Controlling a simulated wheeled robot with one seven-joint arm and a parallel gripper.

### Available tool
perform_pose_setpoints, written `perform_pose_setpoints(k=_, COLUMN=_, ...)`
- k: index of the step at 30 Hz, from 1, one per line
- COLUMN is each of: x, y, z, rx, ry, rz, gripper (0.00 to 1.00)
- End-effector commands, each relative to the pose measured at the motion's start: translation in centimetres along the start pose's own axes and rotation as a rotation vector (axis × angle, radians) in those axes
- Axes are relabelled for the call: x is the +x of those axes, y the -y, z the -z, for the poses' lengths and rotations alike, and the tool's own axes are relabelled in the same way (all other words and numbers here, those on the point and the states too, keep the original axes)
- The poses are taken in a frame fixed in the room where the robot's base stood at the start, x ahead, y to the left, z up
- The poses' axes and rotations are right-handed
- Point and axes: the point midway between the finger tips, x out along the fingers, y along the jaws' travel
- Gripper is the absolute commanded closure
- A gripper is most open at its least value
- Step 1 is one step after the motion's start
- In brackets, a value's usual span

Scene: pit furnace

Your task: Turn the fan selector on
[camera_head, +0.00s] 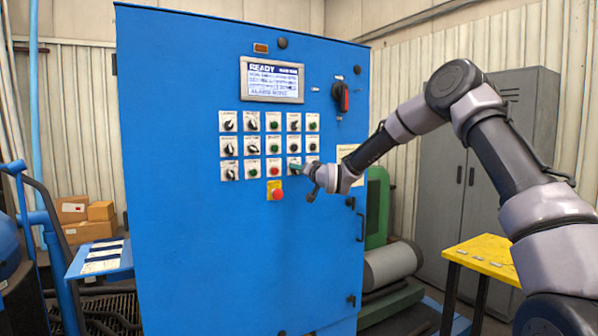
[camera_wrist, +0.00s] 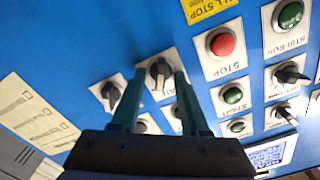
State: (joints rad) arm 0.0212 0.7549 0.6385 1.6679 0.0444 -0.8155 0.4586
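The blue control cabinet (camera_head: 240,260) carries a panel of selector knobs and push buttons. My gripper (camera_head: 312,180) is at the panel's lower right and covers part of its bottom row. In the wrist view, my gripper's two green fingers (camera_wrist: 160,85) are apart, one on each side of a black selector knob (camera_wrist: 158,70) on a white plate. I cannot tell whether the fingers touch the knob. Its label is hidden or unreadable, so I cannot confirm it is the fan selector. Another black selector (camera_wrist: 110,92) sits left of the fingers.
A red stop button (camera_wrist: 222,44) and a green start button (camera_wrist: 232,95) are right of the fingers. The red all-stop button (camera_head: 277,194) on its yellow plate is below the panel. A display (camera_head: 272,80) reads READY. A yellow table (camera_head: 485,256) stands at right.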

Motion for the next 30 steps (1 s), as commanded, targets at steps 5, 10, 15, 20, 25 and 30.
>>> perform_pose_setpoints(k=5, x=0.0, y=0.0, z=0.0, rx=-0.001, ry=-0.001, rz=0.001, gripper=0.55)
perform_pose_setpoints(k=10, x=-1.1, y=0.0, z=0.1, rx=-0.002, ry=-0.001, rz=0.000, gripper=0.55)
perform_pose_setpoints(k=15, x=-4.3, y=0.0, z=0.1, rx=-0.004, ry=0.000, rz=0.000, gripper=0.55)
perform_pose_setpoints(k=20, x=-7.5, y=0.0, z=0.1, rx=-0.003, ry=0.000, rz=-0.001, gripper=0.55)
perform_pose_setpoints(k=25, x=-9.9, y=-0.1, z=0.1, rx=-0.001, ry=0.000, rz=-0.001, gripper=0.55)
perform_pose_setpoints(k=30, x=-10.8, y=0.0, z=0.0, rx=0.000, ry=-0.001, rz=0.000, gripper=0.55)
